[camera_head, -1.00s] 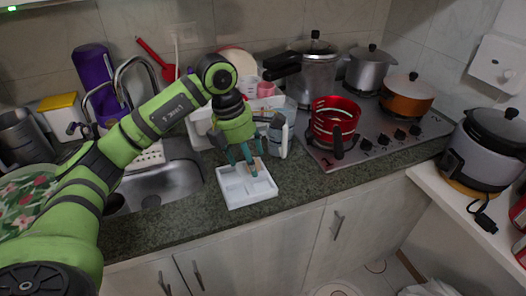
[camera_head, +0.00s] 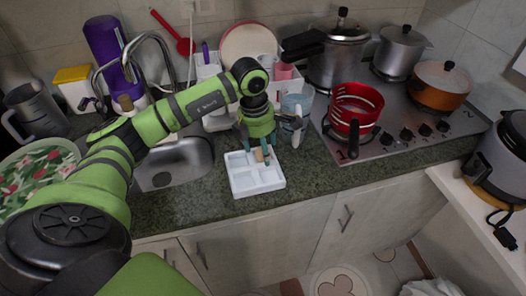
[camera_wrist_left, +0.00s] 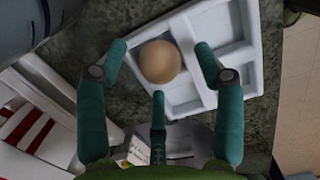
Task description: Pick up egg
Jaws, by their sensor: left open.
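A brown egg (camera_wrist_left: 160,62) shows in the left wrist view, between the fingers of my left gripper (camera_wrist_left: 160,70). It overlaps the white divided tray (camera_wrist_left: 245,57); whether it rests in a compartment or is raised cannot be told. My right gripper is not in view.
A blue-grey jug (camera_head: 291,128) stands close to the right of the gripper. The sink (camera_head: 175,165) lies to the left. The counter right of the tray (camera_head: 315,175) is clear.

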